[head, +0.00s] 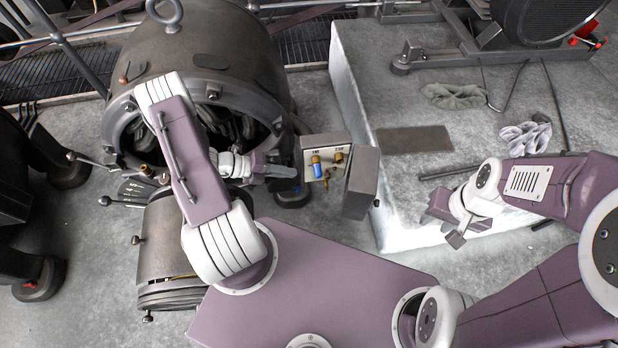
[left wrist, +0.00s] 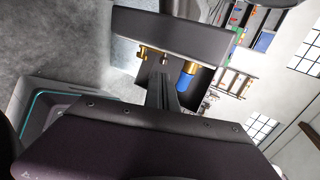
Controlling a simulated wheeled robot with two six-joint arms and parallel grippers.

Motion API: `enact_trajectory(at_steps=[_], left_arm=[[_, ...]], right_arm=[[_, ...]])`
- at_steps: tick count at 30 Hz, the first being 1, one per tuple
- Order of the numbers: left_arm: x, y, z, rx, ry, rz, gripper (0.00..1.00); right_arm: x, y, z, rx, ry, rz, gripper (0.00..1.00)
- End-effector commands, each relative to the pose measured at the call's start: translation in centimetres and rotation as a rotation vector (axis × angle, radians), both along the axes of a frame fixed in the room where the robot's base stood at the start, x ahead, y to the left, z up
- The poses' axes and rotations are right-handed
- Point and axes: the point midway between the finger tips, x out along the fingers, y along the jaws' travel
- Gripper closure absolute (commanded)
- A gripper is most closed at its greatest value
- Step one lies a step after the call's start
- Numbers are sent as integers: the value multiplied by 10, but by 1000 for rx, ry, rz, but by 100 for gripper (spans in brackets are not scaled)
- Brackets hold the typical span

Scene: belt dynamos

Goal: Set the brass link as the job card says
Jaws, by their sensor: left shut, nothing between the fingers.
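A small terminal box (head: 325,152) with a pale face and its grey lid (head: 361,182) swung open to the right stands beside the big dynamo. Its face carries a blue part with a brass top (head: 319,168) and brass fittings (head: 338,158). Which brass piece is the link I cannot tell. The left wrist view also shows the blue part (left wrist: 186,81) and brass studs (left wrist: 143,51). My left gripper (head: 294,172) is shut and empty, just left of the box face. My right gripper (head: 456,238) is over the pale block, away from the box. No job card is readable.
The big dynamo (head: 205,50) stands at upper left, with a smaller cylindrical machine (head: 165,240) below it. On the pale block (head: 365,100) lie a dark plate (head: 415,140), a grey-green cloth (head: 455,96), a pale glove (head: 526,137) and cables.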

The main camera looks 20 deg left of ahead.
Motion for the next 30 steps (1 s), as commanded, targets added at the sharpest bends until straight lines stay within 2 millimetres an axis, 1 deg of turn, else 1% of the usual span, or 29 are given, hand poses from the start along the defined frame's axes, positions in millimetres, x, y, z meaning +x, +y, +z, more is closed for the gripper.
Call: enact_trajectory(at_steps=[2,5,8,15,19,24,30], left_arm=[[0,0,1,-5,-3,-1,100],[2,-4,-1,-5,-2,-3,100],[8,-16,-10,-5,-2,-6,100],[29,-53,-34,-4,-2,-7,100],[38,-68,-42,-3,-3,-5,100],[43,-76,-45,-3,-3,-3,100],[44,-77,-45,-3,-3,0,100]], right_arm=[[0,0,0,0,-1,0,64],[0,0,-2,0,-2,0,64],[1,0,-8,0,-2,0,64],[0,0,-26,0,-2,0,64],[0,0,-33,0,-2,0,64],[0,0,-35,0,-1,0,64],[0,0,-35,0,-1,0,64]])
